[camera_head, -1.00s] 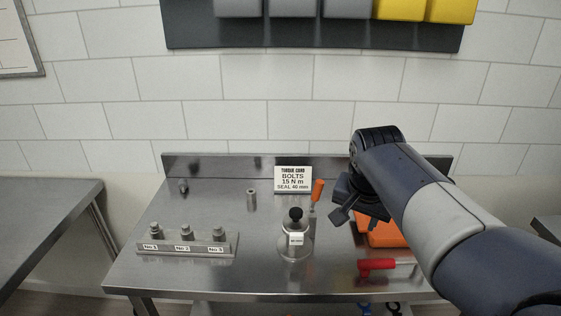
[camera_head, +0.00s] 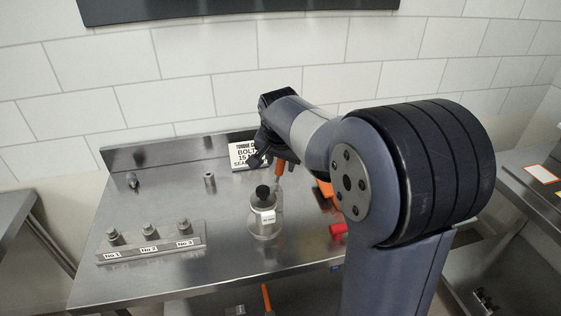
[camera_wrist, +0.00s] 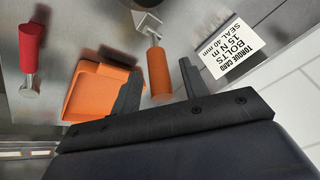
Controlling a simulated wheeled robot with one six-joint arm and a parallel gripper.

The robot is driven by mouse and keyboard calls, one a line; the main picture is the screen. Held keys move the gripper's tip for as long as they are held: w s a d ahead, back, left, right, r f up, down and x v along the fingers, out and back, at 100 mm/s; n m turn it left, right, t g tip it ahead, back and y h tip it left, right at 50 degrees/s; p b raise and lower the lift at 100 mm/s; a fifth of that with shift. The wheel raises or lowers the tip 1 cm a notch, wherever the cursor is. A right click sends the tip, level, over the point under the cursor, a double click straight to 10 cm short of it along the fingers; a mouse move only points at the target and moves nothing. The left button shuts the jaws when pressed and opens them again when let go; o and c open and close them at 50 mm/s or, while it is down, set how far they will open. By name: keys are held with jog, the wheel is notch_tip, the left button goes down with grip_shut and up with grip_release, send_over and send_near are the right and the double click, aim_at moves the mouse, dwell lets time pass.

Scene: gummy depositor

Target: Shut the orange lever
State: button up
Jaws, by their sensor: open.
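The orange lever (camera_head: 280,168) has an orange grip on a metal shaft and stands tilted on the steel table behind the metal flask; my gripper partly covers it. In the wrist view the orange lever (camera_wrist: 158,72) shows between my two fingers, its free end toward the gripper's palm and its metal foot farther away. My gripper (camera_wrist: 160,70) is open, with a gap on each side of the grip in that view. In the head view my gripper (camera_head: 266,152) is beside the lever's top. I cannot tell the exact depth between them.
A flask (camera_head: 264,216) with a black knob stands close in front. A torque card (camera_head: 244,154) is behind; an orange tray (camera_wrist: 92,92) and red-handled tool (camera_wrist: 31,45) lie to one side. A bolt rack (camera_head: 150,243) is left. An orange rod (camera_head: 266,297) shows below the table's front edge.

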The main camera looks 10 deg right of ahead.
jog(key=shift+w+f, duration=0.2)
jog(key=shift+f, duration=0.3)
grip_shut()
dwell(0.3)
